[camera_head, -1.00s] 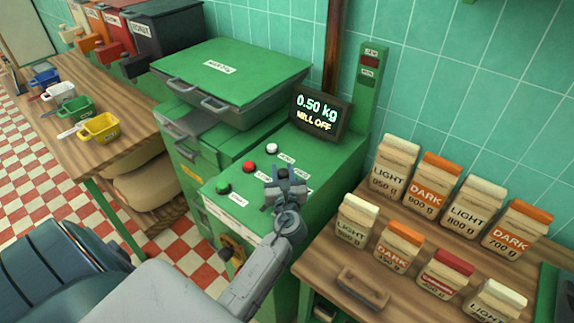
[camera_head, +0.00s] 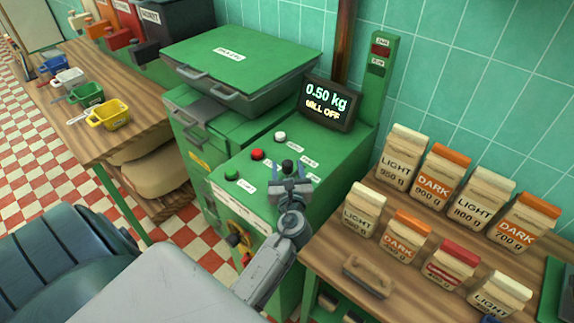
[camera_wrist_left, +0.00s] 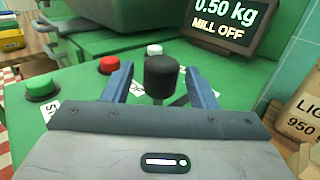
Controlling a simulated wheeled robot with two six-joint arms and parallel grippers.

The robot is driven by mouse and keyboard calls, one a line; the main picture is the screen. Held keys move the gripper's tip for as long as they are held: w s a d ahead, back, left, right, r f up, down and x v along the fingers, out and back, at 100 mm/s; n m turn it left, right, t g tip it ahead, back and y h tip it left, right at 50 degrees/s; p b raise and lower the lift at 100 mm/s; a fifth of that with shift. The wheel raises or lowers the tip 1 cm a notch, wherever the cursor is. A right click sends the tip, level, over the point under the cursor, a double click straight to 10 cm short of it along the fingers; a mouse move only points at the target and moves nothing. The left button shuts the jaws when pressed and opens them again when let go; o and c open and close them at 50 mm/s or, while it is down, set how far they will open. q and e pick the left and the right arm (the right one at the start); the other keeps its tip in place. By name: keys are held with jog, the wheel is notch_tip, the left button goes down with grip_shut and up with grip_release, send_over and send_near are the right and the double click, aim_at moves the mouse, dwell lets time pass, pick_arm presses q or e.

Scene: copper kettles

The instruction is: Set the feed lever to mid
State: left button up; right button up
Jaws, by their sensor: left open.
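The feed lever has a black round knob (camera_head: 288,165) on a thin stem, standing up from the green mill's top panel (camera_head: 330,168). In the left wrist view the knob (camera_wrist_left: 161,78) sits between the two blue fingers. My left gripper (camera_head: 290,176) is open, one finger on each side of the knob, with gaps showing on both sides. The lever's scale labels are partly hidden by the gripper, so I cannot read its position. The mill's display (camera_head: 327,103) reads 0.50 kg, MILL OFF. My right gripper is not in view.
Green (camera_head: 232,174), red (camera_head: 257,154) and white (camera_head: 280,137) buttons sit left of the lever. Several coffee bags (camera_head: 437,172) stand on the wooden table at right. Colored scoops (camera_head: 108,114) lie on the left bench. A lidded green bin (camera_head: 240,55) is behind.

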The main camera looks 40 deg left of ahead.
aim_at(288, 173)
pick_arm(q)
jog(key=b+v, duration=0.2)
jog(key=v, duration=0.5)
jog(key=shift+v, duration=0.85)
